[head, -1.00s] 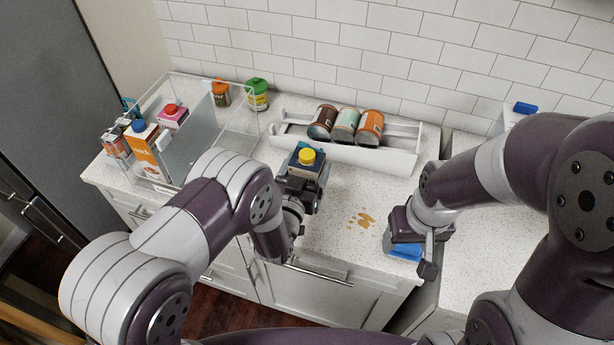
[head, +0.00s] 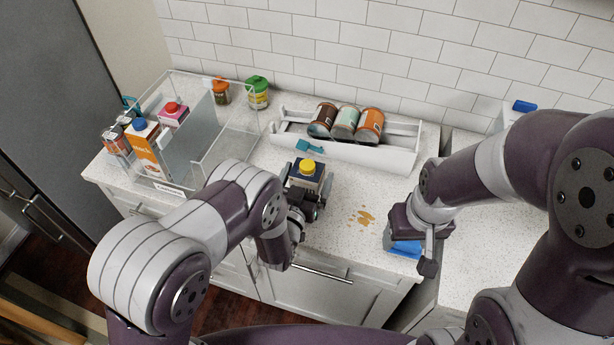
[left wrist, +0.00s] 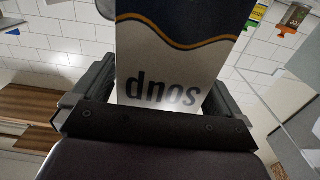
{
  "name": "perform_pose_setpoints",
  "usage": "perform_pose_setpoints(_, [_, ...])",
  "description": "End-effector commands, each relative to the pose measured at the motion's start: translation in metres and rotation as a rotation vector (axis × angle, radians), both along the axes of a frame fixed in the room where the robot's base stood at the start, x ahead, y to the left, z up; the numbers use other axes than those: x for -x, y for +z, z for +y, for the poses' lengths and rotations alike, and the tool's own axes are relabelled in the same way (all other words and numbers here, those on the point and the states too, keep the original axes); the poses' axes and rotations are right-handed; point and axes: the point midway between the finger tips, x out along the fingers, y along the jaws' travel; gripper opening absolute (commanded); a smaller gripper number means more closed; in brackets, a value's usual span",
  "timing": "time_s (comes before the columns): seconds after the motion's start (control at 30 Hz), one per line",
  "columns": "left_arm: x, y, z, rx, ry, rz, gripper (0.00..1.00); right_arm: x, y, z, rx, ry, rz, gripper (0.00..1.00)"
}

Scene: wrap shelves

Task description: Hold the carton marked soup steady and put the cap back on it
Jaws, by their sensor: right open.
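The soup carton (head: 306,181), dark blue on top with a yellow cap (head: 307,167) on it, stands upright over the counter. My left gripper (head: 305,187) has its fingers on both sides of it. In the left wrist view the carton (left wrist: 175,60) fills the space between the fingers, its soup lettering upside down. The cap is outside that view, so how it is seated cannot be told. My right gripper (head: 413,238) is open at the counter's front right, just above a blue object (head: 404,248) like a sponge, which it partly hides.
A brown spill (head: 362,217) lies between the grippers. A white rack (head: 345,157) with several cans stands behind the carton. A clear bin (head: 215,140) with cartons and cans is at left. Two jars (head: 257,92) stand at the wall.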

Motion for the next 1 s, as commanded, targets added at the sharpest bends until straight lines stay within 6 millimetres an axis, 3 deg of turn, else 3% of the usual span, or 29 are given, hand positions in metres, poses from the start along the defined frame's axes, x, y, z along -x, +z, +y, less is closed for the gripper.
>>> perform_pose_setpoints(0.27, [0.000,0.007,0.000,0.000,0.000,0.000,1.00,0.000,0.007,0.000,0.000,0.000,0.000,0.65])
perform_pose_setpoints(0.37, [0.013,0.002,0.004,-0.001,-0.001,0.002,1.00,0.000,0.000,0.000,0.000,0.000,0.000,0.65])
perform_pose_setpoints(0.73, [0.090,0.001,0.029,-0.001,-0.002,0.003,1.00,0.000,-0.015,0.000,0.000,0.000,0.000,0.65])
perform_pose_setpoints(1.0, [0.114,0.004,0.037,0.000,-0.001,0.000,1.00,0.000,-0.018,0.000,0.000,0.000,0.000,0.65])
